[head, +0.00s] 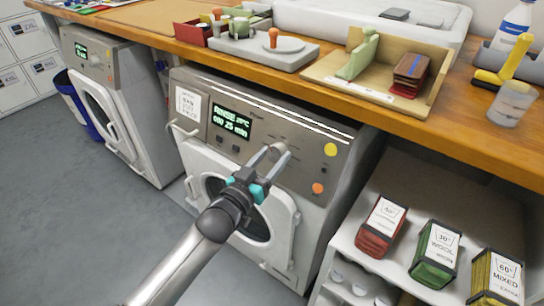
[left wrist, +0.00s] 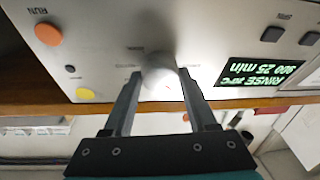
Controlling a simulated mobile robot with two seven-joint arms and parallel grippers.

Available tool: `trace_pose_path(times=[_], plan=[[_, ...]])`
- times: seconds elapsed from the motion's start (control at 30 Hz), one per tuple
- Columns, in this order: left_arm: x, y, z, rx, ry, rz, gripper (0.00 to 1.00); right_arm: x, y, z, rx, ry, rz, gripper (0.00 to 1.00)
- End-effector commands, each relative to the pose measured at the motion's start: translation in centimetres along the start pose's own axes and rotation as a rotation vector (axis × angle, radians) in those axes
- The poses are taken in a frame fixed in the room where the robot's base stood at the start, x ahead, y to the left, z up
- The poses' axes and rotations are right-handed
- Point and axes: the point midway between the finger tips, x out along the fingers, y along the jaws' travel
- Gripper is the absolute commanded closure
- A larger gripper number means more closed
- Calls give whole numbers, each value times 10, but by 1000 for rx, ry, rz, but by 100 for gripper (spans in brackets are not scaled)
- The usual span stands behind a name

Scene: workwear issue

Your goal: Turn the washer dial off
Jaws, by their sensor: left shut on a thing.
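The washer (head: 285,205) stands under the counter with its round door below the control panel. The pale round dial (left wrist: 160,75) sits on the panel, between an orange button and the display. My left gripper (head: 268,158) reaches the panel and is shut on the dial, one finger on each side. In the head view the fingers partly hide the dial, and its pointer setting cannot be read. My right gripper is not in view.
A wooden counter (head: 150,33) overhangs the panel, with trays and a wooden box on it. A second machine (head: 115,75) stands at left. A shelf with red (head: 382,228), green (head: 434,255) and yellow (head: 497,280) boxes stands at right. The grey floor at left is clear.

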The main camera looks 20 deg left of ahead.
Motion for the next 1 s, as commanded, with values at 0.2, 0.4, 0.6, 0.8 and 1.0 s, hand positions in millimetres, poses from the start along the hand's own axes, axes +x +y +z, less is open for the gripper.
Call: trace_pose_path(times=[0.2,0.4,0.6,0.8,1.0], plan=[[0,-1,0,112,3,37,98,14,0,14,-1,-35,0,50],[0,-2,-1,267,12,89,98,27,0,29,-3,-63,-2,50],[0,-3,-1,428,22,142,98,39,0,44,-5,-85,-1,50],[0,-4,-1,563,32,188,98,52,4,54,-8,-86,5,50],[0,-4,0,655,38,219,98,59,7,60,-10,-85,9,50]])
